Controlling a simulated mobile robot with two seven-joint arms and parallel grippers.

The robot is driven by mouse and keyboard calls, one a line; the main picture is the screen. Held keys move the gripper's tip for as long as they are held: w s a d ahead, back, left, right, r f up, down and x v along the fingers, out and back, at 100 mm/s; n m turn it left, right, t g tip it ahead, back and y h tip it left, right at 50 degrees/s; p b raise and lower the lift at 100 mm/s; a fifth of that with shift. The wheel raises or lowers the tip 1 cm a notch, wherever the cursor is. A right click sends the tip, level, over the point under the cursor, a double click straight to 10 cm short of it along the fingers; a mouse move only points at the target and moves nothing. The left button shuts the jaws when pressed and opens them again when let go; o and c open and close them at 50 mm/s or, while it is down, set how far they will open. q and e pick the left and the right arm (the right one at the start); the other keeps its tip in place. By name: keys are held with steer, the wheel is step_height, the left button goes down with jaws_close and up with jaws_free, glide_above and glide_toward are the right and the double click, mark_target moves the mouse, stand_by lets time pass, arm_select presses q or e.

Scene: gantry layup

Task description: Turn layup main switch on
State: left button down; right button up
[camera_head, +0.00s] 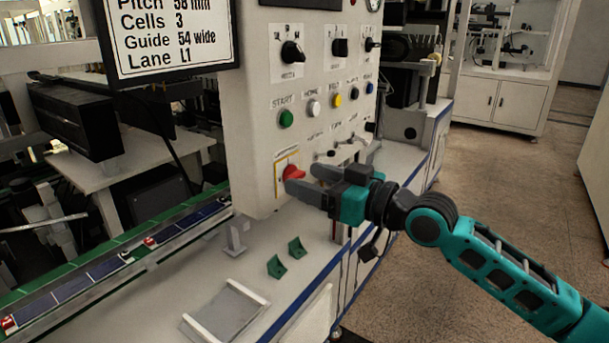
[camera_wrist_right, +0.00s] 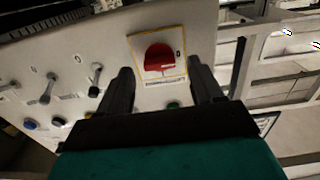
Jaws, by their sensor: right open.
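The main switch is a red rotary handle (camera_head: 293,173) on a yellow-edged plate, low on the front of the pale control panel (camera_head: 257,120). My right gripper (camera_head: 302,184) is open, with its fingers at the red handle in the head view. In the right wrist view the red handle (camera_wrist_right: 159,58) lies between and ahead of the two dark fingertips of the right gripper (camera_wrist_right: 160,75). A small mark stands at the right of the handle on its plate. Whether the fingers touch the handle cannot be told. My left gripper is not in view.
Green (camera_head: 286,118), white, yellow and blue buttons and black rotary knobs (camera_head: 292,52) sit above the switch. Below are a pale bench with two green brackets (camera_head: 275,267) and a flat tray (camera_head: 226,312). A conveyor with dark cells (camera_head: 110,262) runs along the left.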

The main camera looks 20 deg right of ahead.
steer(key=shift+x, duration=0.95)
steer(key=c, duration=1.1)
steer(key=shift+o, duration=0.2)
